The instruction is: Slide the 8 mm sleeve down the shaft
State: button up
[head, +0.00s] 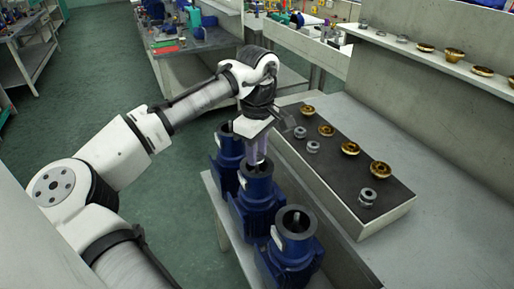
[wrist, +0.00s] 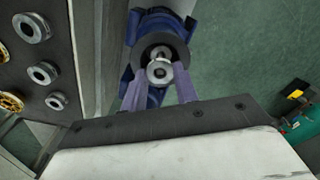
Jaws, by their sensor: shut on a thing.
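My gripper (head: 257,160) points down over the middle blue pump (head: 258,205), its fingertips at the pump's open top. In the wrist view the two purple fingers (wrist: 160,80) are shut on a silver ring, the sleeve (wrist: 158,74). The sleeve sits within the outline of the pump's dark round mouth (wrist: 143,50). The pump's shaft is mostly hidden behind the sleeve; I cannot tell whether the sleeve is around it. In the head view the fingers hide the sleeve.
A far pump (head: 227,148) and a near pump (head: 291,250) with its shaft showing stand on the same bench. A dark mat (head: 335,180) to the right holds several silver rings and brass parts. A shelf (head: 430,60) with more parts runs behind.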

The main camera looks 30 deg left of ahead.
jog(key=shift+f, duration=0.1)
jog(key=o, duration=1)
jog(key=shift+o, duration=0.2)
notch_tip(320, 180, up, 14)
jog(key=shift+f, duration=0.1)
